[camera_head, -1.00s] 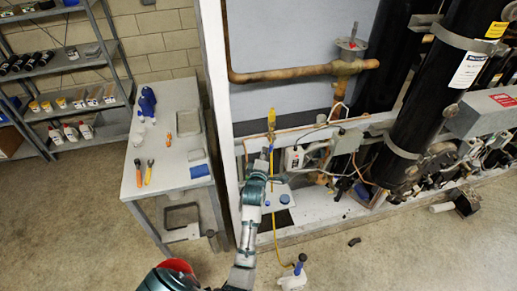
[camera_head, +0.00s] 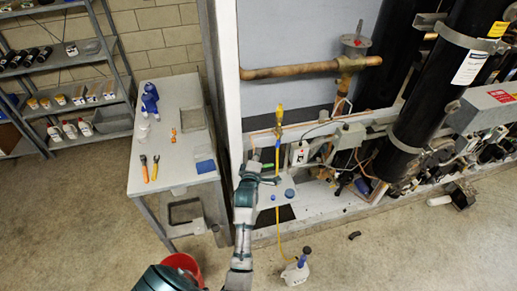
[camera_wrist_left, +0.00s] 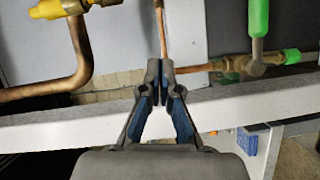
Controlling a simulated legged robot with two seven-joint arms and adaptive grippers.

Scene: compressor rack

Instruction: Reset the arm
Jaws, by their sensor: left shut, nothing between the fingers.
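My left arm reaches up from the bottom of the head view along the left side of the rack. Its left gripper (camera_head: 254,155) is beside the white frame post, left of the yellow fitting (camera_head: 279,116) and its yellow hose. In the left wrist view the gripper (camera_wrist_left: 161,68) has its fingertips together with nothing between them. Behind the fingertips is a thin copper pipe (camera_wrist_left: 160,20). A yellow-capped fitting (camera_wrist_left: 52,9) is at upper left and a green-handled valve (camera_wrist_left: 258,25) at upper right, both apart from the fingers. My right gripper is not in view.
A grey bench (camera_head: 170,180) with tools and a blue bottle (camera_head: 150,98) stands left of my arm. A red bucket (camera_head: 182,264) and a white jug (camera_head: 296,271) are on the floor. The rack's white beam (camera_wrist_left: 90,130) runs below the fingertips.

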